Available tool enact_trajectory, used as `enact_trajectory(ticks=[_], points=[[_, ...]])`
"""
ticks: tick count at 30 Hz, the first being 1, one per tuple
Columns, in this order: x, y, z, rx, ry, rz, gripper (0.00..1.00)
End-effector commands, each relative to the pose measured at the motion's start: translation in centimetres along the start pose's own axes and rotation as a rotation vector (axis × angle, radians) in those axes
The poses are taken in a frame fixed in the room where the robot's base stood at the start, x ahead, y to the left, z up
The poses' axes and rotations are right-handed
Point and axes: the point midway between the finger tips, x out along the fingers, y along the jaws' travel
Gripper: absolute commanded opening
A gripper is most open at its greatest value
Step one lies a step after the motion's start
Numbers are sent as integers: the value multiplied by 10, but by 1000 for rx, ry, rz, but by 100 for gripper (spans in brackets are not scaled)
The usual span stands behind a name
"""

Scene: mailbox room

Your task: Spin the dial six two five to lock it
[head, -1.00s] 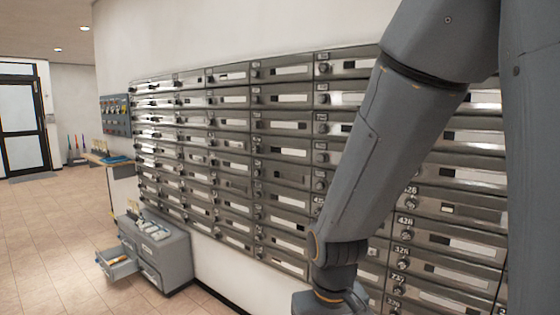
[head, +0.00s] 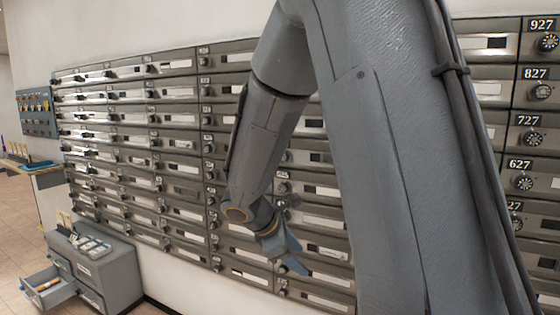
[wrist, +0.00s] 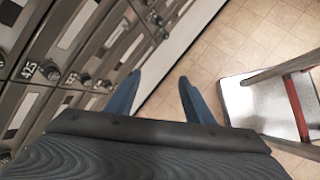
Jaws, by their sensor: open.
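The mailbox wall fills the head view, with a small round dial on each door. The column headed 927 (head: 541,24) shows the labels 827, 727 and 627 below it. In the wrist view a dial (wrist: 52,73) beside a label that seems to read 425 is at the left. My gripper (wrist: 158,92) is open and empty, its blue fingers apart, beside the lower mailboxes. It also shows in the head view (head: 290,256). My arm hides several doors.
A grey drawer cabinet (head: 115,272) with an open drawer (head: 45,287) stands at the lower left. A key panel (head: 37,112) hangs on the wall above a small shelf (head: 32,168). Tiled floor (wrist: 215,60) is clear beside the wall; a metallic object (wrist: 255,105) stands to the right.

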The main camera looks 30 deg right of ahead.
Motion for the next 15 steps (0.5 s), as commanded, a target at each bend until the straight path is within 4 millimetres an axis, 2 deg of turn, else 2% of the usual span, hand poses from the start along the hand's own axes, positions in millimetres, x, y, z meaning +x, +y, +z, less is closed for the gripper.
enact_trajectory(ticks=[1,4,6,9,12,15], points=[[1,32,4,-104,-58,71,48],[-6,100,14,-317,-198,223,48],[-17,147,18,-449,-307,325,48],[-39,206,18,-603,-460,455,48],[-62,250,16,-712,-591,555,48],[-81,279,12,-778,-688,623,48]])
